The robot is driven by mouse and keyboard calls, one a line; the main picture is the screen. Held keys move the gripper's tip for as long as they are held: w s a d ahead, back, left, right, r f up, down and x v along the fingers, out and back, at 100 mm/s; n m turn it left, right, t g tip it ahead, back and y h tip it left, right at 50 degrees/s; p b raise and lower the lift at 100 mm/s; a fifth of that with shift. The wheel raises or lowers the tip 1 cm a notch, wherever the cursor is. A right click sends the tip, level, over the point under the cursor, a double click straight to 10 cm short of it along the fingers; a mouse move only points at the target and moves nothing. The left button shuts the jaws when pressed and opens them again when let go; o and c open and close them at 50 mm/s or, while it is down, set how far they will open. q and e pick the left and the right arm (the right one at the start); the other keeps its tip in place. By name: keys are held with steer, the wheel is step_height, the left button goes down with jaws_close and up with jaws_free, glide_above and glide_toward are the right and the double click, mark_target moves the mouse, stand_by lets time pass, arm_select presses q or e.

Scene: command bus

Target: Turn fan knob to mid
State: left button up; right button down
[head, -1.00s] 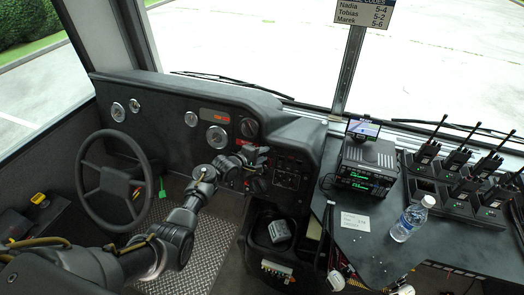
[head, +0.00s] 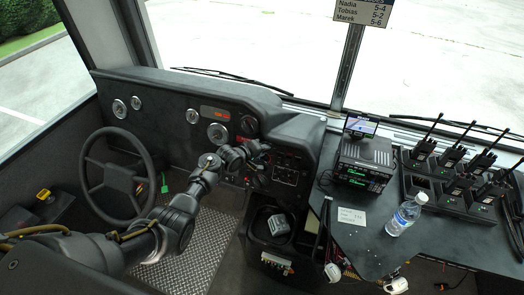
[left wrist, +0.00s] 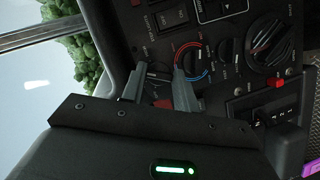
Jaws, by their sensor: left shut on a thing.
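The dash control panel (head: 285,170) has several dark knobs, seen close in the left wrist view. My left gripper (head: 262,149) is at its upper left part in the head view. In the left wrist view its two grey fingers (left wrist: 160,85) are on either side of a small dark knob (left wrist: 158,72) and shut on it. The labels are too small to read, so I cannot tell its setting. A knob with a red and blue arc (left wrist: 200,62) is just right of the fingers, partly hidden by one.
A larger knob (left wrist: 268,45) and a red switch (left wrist: 275,83) lie right of the fingers. The steering wheel (head: 88,170) stands left of my arm. A side table holds a radio unit (head: 363,165), a water bottle (head: 404,216) and several handheld radios (head: 450,158).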

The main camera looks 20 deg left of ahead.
arm_select(q)
steer(key=o, duration=1)
steer(key=shift+r, duration=0.1)
